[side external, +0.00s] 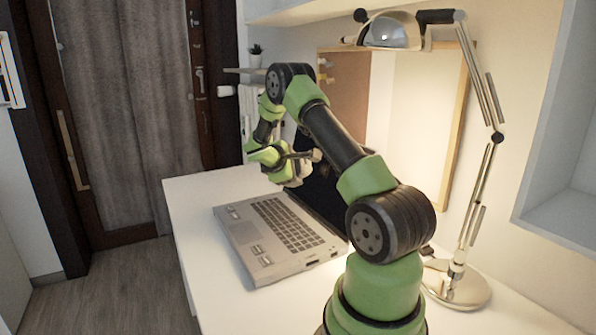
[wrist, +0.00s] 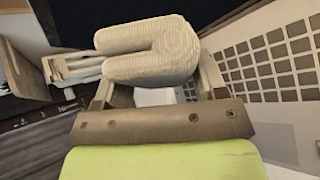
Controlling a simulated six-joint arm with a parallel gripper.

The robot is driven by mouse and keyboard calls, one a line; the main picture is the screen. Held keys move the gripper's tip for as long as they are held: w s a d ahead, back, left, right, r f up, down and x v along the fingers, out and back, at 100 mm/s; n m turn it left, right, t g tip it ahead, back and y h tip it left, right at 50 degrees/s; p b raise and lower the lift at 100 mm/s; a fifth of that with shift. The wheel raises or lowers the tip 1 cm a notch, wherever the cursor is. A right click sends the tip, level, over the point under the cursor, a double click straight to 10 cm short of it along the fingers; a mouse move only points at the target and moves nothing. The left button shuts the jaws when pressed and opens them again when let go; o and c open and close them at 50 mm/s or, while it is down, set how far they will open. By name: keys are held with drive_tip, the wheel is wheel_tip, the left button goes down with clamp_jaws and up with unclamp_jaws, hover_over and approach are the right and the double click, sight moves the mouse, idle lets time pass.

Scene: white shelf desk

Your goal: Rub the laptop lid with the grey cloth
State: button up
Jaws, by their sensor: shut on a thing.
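The silver laptop (side external: 262,240) stands open on the white desk, its keyboard facing up. Its dark raised lid (side external: 325,190) is partly hidden behind my arm. My gripper (side external: 300,170) is over the back of the keyboard, close to the screen side of the lid. In the wrist view, my gripper (wrist: 155,92) is shut on a folded cloth (wrist: 160,62), which looks pale cream rather than grey. The keyboard (wrist: 265,62) shows to the right and a dark surface above. I cannot tell whether the cloth touches the lid.
A metal desk lamp (side external: 460,285) stands at the right, its head reaching over my arm. A framed board (side external: 345,80) leans at the wall behind. The bare white desk (side external: 195,200) is free left of the laptop.

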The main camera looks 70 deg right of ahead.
drive_tip(key=shift+w+a+r, duration=0.2)
drive_tip(key=shift+w+a, duration=0.3)
drive_tip(key=shift+a, duration=0.05)
drive_tip(key=shift+w+a+r, duration=0.15)
drive_tip(key=shift+w+a, duration=0.35)
drive_tip(key=w+a+r+n+t+y, duration=0.1)
drive_tip(key=w+a+r+n+t, duration=0.35)
drive_tip(key=a, duration=0.55)
drive_tip(key=w+a+r+n+t, duration=0.4)
drive_tip(key=w+a+n+t, duration=0.15)
drive_tip(key=a, duration=0.35)
drive_tip(key=s+a+r+n+t+y, duration=0.1)
drive_tip(key=a+n+t+y, duration=0.1)
drive_tip(key=a, duration=0.6)
drive_tip(key=s+a+r+n+t+y, duration=0.2)
drive_tip(key=a+n+y, duration=0.2)
drive_tip(key=a, duration=0.5)
drive_tip(key=shift+s+n+y, duration=0.3)
drive_tip(key=shift+n, duration=0.5)
